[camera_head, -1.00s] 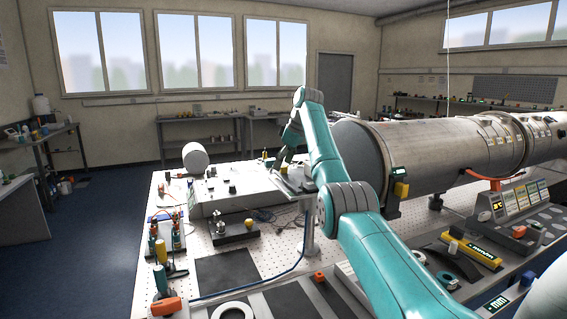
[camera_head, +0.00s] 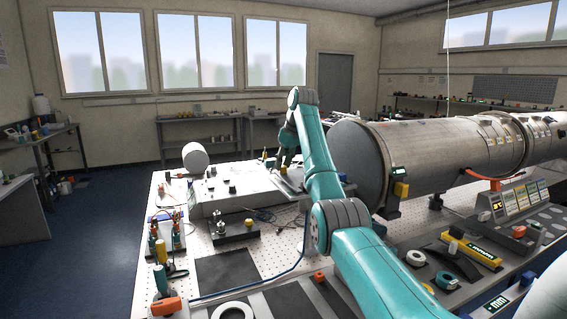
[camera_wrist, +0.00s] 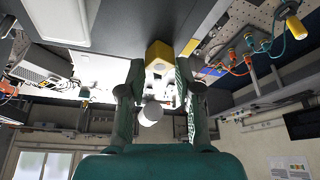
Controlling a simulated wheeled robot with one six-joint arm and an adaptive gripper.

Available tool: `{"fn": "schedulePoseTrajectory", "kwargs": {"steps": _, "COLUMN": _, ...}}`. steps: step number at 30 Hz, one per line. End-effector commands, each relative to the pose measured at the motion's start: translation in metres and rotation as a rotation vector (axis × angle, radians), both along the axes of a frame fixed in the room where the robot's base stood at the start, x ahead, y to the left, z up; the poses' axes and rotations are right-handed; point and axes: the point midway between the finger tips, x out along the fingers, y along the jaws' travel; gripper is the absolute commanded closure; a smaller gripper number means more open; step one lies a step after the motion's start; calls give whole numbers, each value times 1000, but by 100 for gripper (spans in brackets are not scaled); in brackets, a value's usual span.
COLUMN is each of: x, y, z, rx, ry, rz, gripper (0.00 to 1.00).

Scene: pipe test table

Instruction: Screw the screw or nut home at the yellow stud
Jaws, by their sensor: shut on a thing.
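In the wrist view the yellow stud (camera_wrist: 159,53) is a yellow block-like piece with a pale round end facing me, just beyond my fingertips. In the head view my gripper (camera_head: 286,160) is small and dark at the end of the teal arm, over the far side of the table. A small yellow spot beneath it may be the stud; the contact there is too small to see.
A large grey pipe (camera_head: 440,150) lies right of my arm. A pale instrument box (camera_head: 235,192) stands on the perforated table, with a small dark device (camera_head: 235,229) in front. Cables and colored fittings (camera_wrist: 250,45) are at the wrist view's right.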

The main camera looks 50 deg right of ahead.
Motion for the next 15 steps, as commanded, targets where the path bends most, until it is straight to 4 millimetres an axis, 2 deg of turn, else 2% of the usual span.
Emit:
{"fn": "schedulePoseTrajectory", "kwargs": {"steps": 4, "x": 1, "y": 0, "z": 0, "rx": -2, "ry": -1, "rz": -98, "gripper": 100}}
{"fn": "schedulePoseTrajectory", "kwargs": {"steps": 15, "x": 1, "y": 0, "z": 0, "rx": -1, "ry": -2, "rz": -132, "gripper": 100}}
